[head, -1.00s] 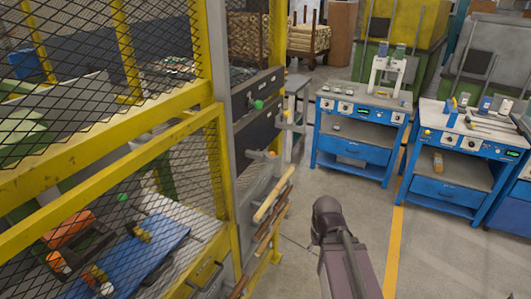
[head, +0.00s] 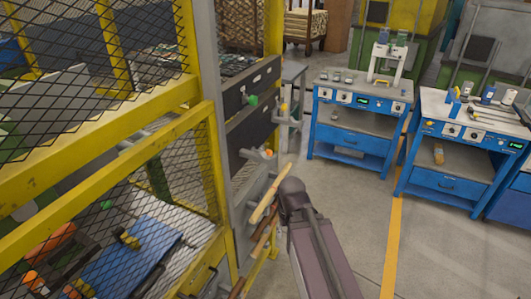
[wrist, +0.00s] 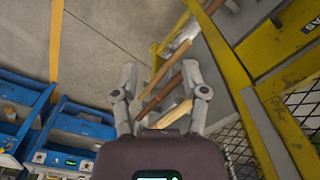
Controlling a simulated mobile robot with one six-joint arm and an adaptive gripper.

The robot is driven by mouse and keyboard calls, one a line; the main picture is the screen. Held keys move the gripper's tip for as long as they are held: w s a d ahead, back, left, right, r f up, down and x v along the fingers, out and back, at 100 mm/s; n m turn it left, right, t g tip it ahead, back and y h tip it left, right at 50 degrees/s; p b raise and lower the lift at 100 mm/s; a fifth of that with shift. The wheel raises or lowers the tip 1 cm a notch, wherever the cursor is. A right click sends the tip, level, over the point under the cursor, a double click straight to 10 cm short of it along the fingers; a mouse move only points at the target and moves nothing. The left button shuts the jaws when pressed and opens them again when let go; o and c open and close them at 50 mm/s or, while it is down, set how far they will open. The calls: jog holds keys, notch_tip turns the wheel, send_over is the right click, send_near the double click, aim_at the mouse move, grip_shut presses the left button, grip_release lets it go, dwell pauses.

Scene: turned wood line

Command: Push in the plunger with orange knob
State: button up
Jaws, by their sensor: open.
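In the head view a small orange knob (head: 269,153) shows on the side of the yellow-framed machine, just above the wooden bars. A green knob (head: 252,100) is higher on the same side, and a yellow-orange one (head: 284,107) is right of it. My arm is in front of the machine, below and right of the orange knob; it hides my fingers there. In the wrist view my gripper (wrist: 158,75) is open, with wooden bars visible beyond and between its fingers. I cannot make out the orange knob in the wrist view.
Wooden bars (head: 265,200) stick out from the machine close to my arm. A yellow frame with mesh (head: 105,85) fills the left. Blue workbenches (head: 350,140) stand at the right. Open grey floor (head: 350,210) lies between, with a yellow line (head: 394,235).

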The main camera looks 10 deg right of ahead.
jog(key=shift+s+a, duration=0.1)
jog(key=shift+a, duration=0.15)
jog(key=o, duration=0.3)
jog(key=shift+o, duration=0.4)
jog(key=shift+w+r, duration=0.1)
jog(key=shift+w, duration=0.35)
jog(key=w+d+r+n+t+y+p, duration=0.1)
jog(key=w+d+r+n+t+y, duration=0.1)
jog(key=w, duration=0.5)
jog(key=w+d+r+n+t+y+p, duration=0.1)
jog(key=w+d+r+n+t+y, duration=0.1)
jog(key=w+d+r+n+y, duration=0.2)
jog(key=w+d+r+n+t+y+p, duration=0.1)
jog(key=w+d+r+n+t+y, duration=0.1)
jog(key=w+d+r+y, duration=0.3)
jog(key=w+r+n, duration=0.1)
jog(key=w+r, duration=0.2)
jog(key=w, duration=0.3)
jog(key=shift+r+t+y, duration=0.3)
jog(key=shift+r+y, duration=0.05)
jog(key=shift+y, duration=0.05)
jog(key=shift+a+f, duration=0.1)
jog(key=shift+a, duration=0.05)
